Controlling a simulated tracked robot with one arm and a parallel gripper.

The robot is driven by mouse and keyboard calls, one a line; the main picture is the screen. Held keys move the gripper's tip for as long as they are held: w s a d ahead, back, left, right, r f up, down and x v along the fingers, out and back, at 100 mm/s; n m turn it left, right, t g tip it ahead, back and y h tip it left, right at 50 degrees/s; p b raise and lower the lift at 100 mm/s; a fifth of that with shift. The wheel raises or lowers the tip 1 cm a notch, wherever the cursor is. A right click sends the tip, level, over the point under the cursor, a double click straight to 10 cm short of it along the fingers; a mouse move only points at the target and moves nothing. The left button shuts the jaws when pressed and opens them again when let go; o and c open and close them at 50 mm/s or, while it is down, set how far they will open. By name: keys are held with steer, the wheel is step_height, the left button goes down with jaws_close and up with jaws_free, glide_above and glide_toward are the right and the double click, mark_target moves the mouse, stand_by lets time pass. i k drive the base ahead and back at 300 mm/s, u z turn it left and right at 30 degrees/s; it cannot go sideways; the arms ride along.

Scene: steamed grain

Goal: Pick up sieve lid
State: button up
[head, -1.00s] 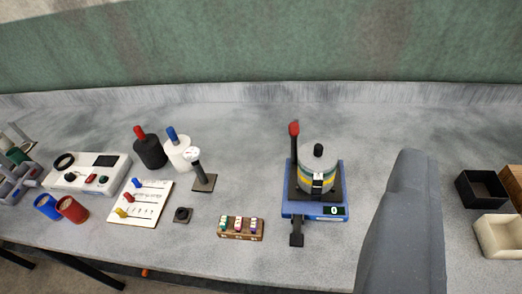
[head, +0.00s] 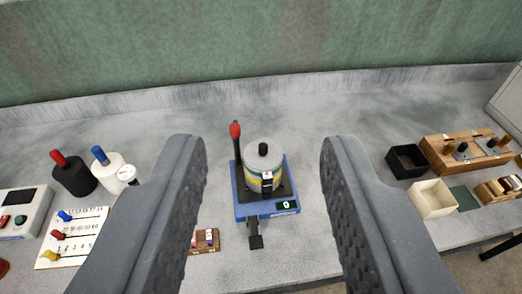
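The sieve lid (head: 263,154) is a pale grey round top with a black knob. It sits on the sieve stack (head: 262,178), a short cylinder with yellow and green bands and a dark latch at its front. The stack stands on a blue shaker base (head: 242,207) with a red-tipped lever at its left and a small display at its front right. My gripper (head: 263,150) is open and empty. Its two grey fingers stand wide apart in the picture, one on either side of the shaker. The lid and its knob are in full view between them.
Left are black (head: 75,175) and white (head: 108,172) canisters, a peg board (head: 70,238) and a control box (head: 22,215). The left finger partly covers a small vial rack (head: 205,241). Right are a black box (head: 407,161), a cream box (head: 432,198) and a wooden block (head: 462,153).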

mark_target(259, 154)
steer(key=i, duration=0.95)
steer(key=z, duration=0.05)
